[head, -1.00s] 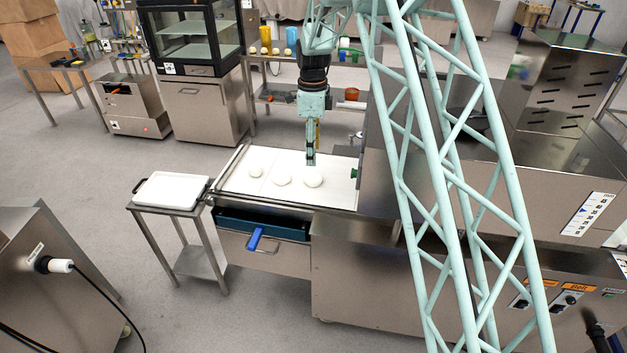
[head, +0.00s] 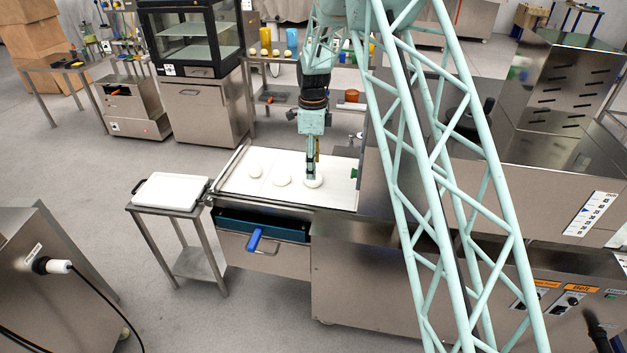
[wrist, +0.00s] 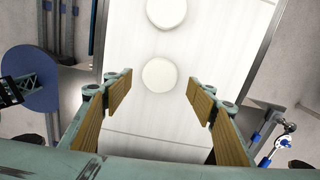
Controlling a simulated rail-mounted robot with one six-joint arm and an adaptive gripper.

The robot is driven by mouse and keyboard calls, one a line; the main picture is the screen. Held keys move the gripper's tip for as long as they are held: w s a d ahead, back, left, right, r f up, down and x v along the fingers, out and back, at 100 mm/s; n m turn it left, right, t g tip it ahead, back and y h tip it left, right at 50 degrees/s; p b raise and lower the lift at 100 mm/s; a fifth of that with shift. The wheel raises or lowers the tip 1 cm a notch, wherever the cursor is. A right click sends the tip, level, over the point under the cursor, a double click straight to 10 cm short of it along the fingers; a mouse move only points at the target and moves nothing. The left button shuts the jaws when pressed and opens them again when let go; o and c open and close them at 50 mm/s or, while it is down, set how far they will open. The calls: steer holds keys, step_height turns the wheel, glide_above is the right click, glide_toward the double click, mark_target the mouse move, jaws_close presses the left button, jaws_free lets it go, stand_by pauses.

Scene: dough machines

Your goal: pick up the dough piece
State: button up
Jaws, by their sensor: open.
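Three round, pale dough pieces lie in a row on the white belt (head: 338,190). In the head view they are the left piece (head: 255,171), the middle piece (head: 282,182) and the right piece (head: 315,184). My gripper (head: 311,177) points down at the right piece and partly covers it; whether it touches cannot be told. In the wrist view my gripper (wrist: 160,88) is open, its wooden-faced fingers wide apart. One dough piece (wrist: 159,75) shows in the gap between the fingertips, and another (wrist: 166,12) is farther up. No dough is held.
A small table with a white tray (head: 170,191) stands left of the belt. A blue-handled drawer (head: 262,240) is under the belt's front. The steel machine housing (head: 376,165) rises close to the right of my gripper. Shelves with bottles and cups stand behind.

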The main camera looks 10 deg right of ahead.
steer(key=shift+d+f+b, duration=0.1)
steer(key=shift+f+b, duration=0.55)
steer(key=shift+f, duration=1.9)
steer(key=c, duration=1)
